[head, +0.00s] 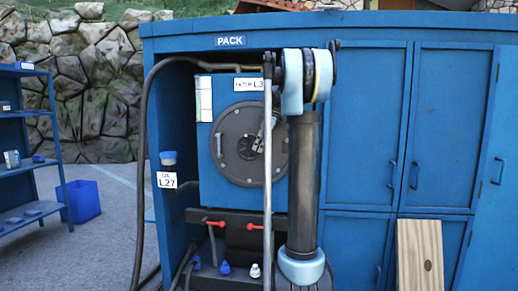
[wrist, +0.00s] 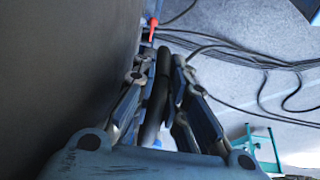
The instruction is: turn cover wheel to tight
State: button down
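The cover wheel (head: 229,144) is a dark grey round ring on a blue panel marked L3, inside the open bay of the cabinet marked PACK. My gripper (wrist: 159,70) is at the wheel's right side, mostly hidden in the head view behind a grey pole and my arm. In the wrist view, a dark curved bar, apparently the wheel's rim (wrist: 155,112), runs between the two fingers, which look closed against it. A large dark surface fills the left of that view. Any mark for tight on the wheel cannot be made out.
Below the wheel are red tap handles (head: 215,223) and small blue and white caps (head: 225,267). A black hose (head: 141,180) hangs at the bay's left. Shut cabinet doors (head: 440,130) and a wooden board (head: 420,255) stand right. Open floor (head: 112,215) lies left.

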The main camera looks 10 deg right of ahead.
jog(key=shift+w+d, duration=0.1)
jog(key=shift+d+f+t+y, duration=0.1)
jog(key=shift+f+t+y, duration=0.25)
jog(key=shift+y, duration=0.35)
jog(key=shift+f+y, duration=0.2)
jog(key=shift+y, duration=0.5)
jog(key=c, duration=1.7)
grip_release()
jog(key=v, duration=1.1)
jog(key=shift+d+r, duration=0.15)
jog(key=shift+r, duration=0.2)
